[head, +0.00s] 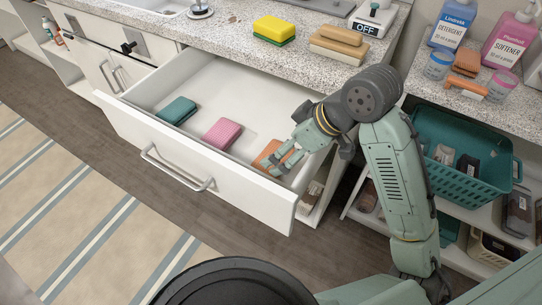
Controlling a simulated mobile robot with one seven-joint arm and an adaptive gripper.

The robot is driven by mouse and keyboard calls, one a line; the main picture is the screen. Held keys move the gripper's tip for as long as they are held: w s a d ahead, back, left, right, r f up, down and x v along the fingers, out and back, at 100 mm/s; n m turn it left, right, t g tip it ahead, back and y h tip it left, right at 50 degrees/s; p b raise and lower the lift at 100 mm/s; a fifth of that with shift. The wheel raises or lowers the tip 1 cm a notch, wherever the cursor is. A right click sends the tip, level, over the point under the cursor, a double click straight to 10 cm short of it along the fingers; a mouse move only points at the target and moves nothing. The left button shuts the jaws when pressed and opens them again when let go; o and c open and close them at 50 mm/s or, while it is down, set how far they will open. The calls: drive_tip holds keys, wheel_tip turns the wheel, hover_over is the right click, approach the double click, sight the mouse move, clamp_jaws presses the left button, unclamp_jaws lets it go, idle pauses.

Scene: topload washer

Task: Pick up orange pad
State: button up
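The orange pad (267,152) lies in the open white drawer (120,119), near its right end. My gripper (275,165) reaches down into the drawer from the right, right at the pad, with its fingers apart. The fingers cover part of the pad, and I cannot tell whether they touch it. A pink pad (222,134) lies to the left in the same drawer, and a teal pad (177,111) lies farther left.
The drawer front has a metal handle (178,170). The speckled counter (225,20) behind holds a yellow-green sponge (274,29) and tan blocks (338,42). A teal basket (450,125) stands on the right shelf. The drawer's middle back is clear.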

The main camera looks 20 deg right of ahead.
drive_tip(key=p+x, duration=0.1)
drive_tip(key=x, duration=0.6)
drive_tip(key=shift+s+d+f, duration=0.1)
drive_tip(key=shift+d+f, duration=0.05)
drive_tip(key=shift+f, duration=0.1)
drive_tip(key=shift+c, duration=0.2)
drive_tip(key=c, duration=0.8)
drive_tip(key=shift+r, duration=0.1)
wheel_tip(320, 180, up, 7)
drive_tip(key=p, duration=0.5)
drive_tip(key=shift+r, duration=0.15)
drive_tip(key=w+a, duration=0.3)
drive_tip(key=w, duration=0.2)
drive_tip(key=w+a+p, duration=0.1)
drive_tip(key=w+a, duration=0.3)
drive_tip(key=w+a+p, duration=0.1)
drive_tip(key=w+a, duration=0.2)
drive_tip(key=w, duration=0.2)
drive_tip(key=shift+w+a+f, duration=0.2)
drive_tip(key=shift+w+a, duration=0.05)
drive_tip(key=shift+w, duration=0.05)
